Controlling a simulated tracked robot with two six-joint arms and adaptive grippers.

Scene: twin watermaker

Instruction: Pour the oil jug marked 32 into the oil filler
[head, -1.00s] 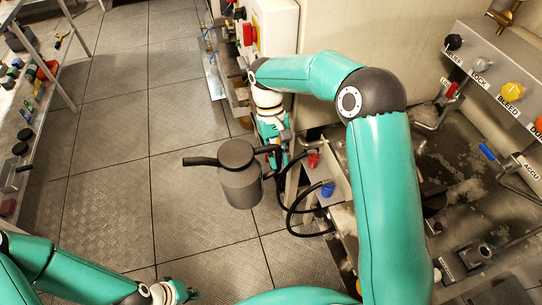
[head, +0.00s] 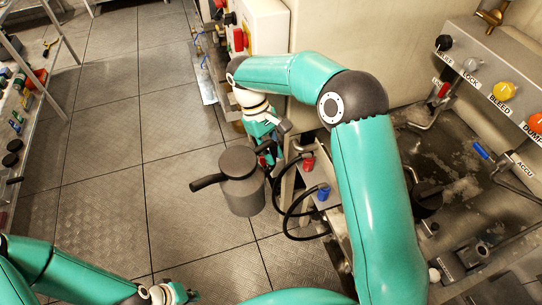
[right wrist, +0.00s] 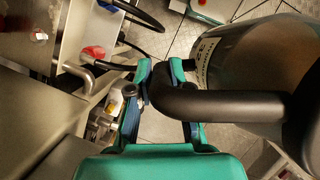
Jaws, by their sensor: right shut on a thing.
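A dark grey oil jug (head: 243,193) with a black spout pointing left hangs above the floor in the head view, about upright. My right gripper (head: 270,150) is shut on its black handle. In the right wrist view the jaws (right wrist: 165,98) close around the curved handle, and the jug body (right wrist: 255,70) fills the right side. I cannot pick out the oil filler with certainty.
Hoses with a red fitting (head: 308,162) and a blue fitting (head: 323,192) are close right of the jug. A valve panel (head: 490,75) and a dirty bench basin (head: 455,150) are at right. Shelves (head: 30,110) stand at left. The tiled floor between is clear.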

